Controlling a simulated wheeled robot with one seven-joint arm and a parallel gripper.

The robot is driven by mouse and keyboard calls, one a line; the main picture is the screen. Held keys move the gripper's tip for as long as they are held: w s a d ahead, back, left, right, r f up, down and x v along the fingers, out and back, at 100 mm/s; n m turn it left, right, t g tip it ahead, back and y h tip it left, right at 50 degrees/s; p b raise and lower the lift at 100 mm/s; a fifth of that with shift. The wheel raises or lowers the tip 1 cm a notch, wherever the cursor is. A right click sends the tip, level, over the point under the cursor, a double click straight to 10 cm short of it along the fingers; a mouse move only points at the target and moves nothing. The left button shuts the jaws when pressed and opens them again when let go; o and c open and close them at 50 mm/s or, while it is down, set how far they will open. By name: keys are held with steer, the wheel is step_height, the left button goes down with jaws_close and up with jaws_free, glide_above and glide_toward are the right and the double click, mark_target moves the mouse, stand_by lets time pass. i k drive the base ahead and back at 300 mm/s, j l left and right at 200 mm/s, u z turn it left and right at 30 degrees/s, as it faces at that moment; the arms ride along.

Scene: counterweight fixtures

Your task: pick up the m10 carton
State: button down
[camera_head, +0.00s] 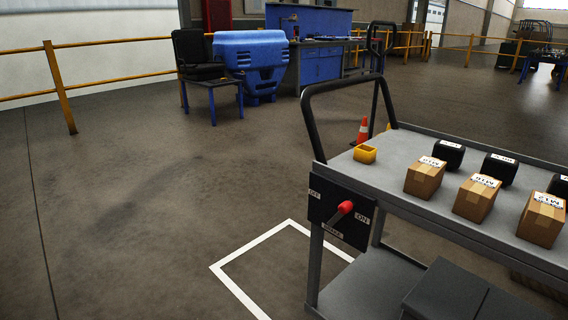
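Three brown cartons with white labels on top stand in a row on the grey top shelf of a cart (395,151). The middle carton (473,204) has a label that seems to read M10, though the print is small. The left carton (422,183) has a label too small to read surely. The right carton (539,225) is labelled what looks like M12. The cartons stand apart from each other. My gripper is not in view.
Black blocks with white labels (499,168) stand behind the cartons. The cart has a black handle (313,121) and a red-knobbed brake lever (345,207) marked OFF and ON. Floor at left is clear.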

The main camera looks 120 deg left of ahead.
mark_target(424, 176)
steer(key=u, duration=3.1)
